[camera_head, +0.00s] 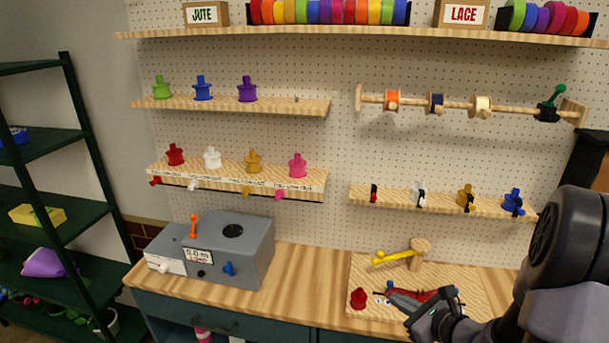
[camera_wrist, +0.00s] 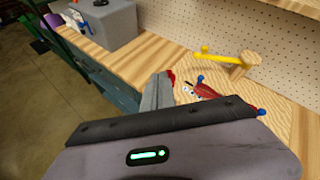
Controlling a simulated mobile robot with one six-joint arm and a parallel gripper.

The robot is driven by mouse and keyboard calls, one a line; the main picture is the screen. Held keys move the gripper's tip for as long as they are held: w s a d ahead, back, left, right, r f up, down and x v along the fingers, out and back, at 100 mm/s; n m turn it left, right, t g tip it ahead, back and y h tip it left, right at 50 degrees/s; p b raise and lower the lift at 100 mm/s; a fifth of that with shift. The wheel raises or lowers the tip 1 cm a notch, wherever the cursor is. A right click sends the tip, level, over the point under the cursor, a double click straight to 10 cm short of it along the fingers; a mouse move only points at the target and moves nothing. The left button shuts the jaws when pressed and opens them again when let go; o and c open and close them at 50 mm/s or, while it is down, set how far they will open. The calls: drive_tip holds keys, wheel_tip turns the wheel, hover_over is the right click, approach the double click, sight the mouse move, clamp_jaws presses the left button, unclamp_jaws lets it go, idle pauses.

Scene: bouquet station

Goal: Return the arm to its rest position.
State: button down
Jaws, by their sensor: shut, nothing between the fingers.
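My gripper (camera_head: 397,296) is at the lower right in the head view, above the front of the wooden board on the workbench. It is shut and empty. In the wrist view its closed fingers (camera_wrist: 157,92) point toward the bench. My dark arm reaches in from the right edge of the head view. Close by on the board are a red knob-like piece (camera_head: 358,299) and a red tool with blue ends (camera_head: 430,296), partly hidden behind my gripper. In the wrist view the red tool (camera_wrist: 210,92) lies to the right of the fingers.
A yellow lever on a wooden post (camera_head: 420,247) stands at the board's back. A grey machine (camera_head: 235,250) sits at the bench's left. Pegboard shelves hold coloured pieces, with a spool rod (camera_head: 450,104) at upper right. A dark shelf rack (camera_head: 90,150) stands left. The bench between machine and board is clear.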

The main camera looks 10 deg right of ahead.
drive_tip(key=s+a+r+n+g+y+b, duration=0.1)
drive_tip(key=s+a+n+g+y+b, duration=0.15)
drive_tip(key=a+n, duration=0.5)
drive_tip(key=s+a+r+n+g+y+b, duration=0.1)
drive_tip(key=a+n+g+y+b, duration=0.2)
drive_tip(key=a, duration=0.8)
drive_tip(key=s+a+f+n+g+h+b, duration=0.3)
drive_tip(key=s+a+n+b, duration=0.45)
drive_tip(key=s+n, duration=0.3)
drive_tip(key=s+n+h+b, duration=0.1)
drive_tip(key=s+d+n+t+h+b, duration=0.1)
drive_tip(key=s+n, duration=0.1)
drive_tip(key=s+d+n+t+h+b, duration=0.1)
drive_tip(key=s+n, duration=0.1)
drive_tip(key=shift+s+f, duration=0.2)
drive_tip(key=shift+s, duration=0.05)
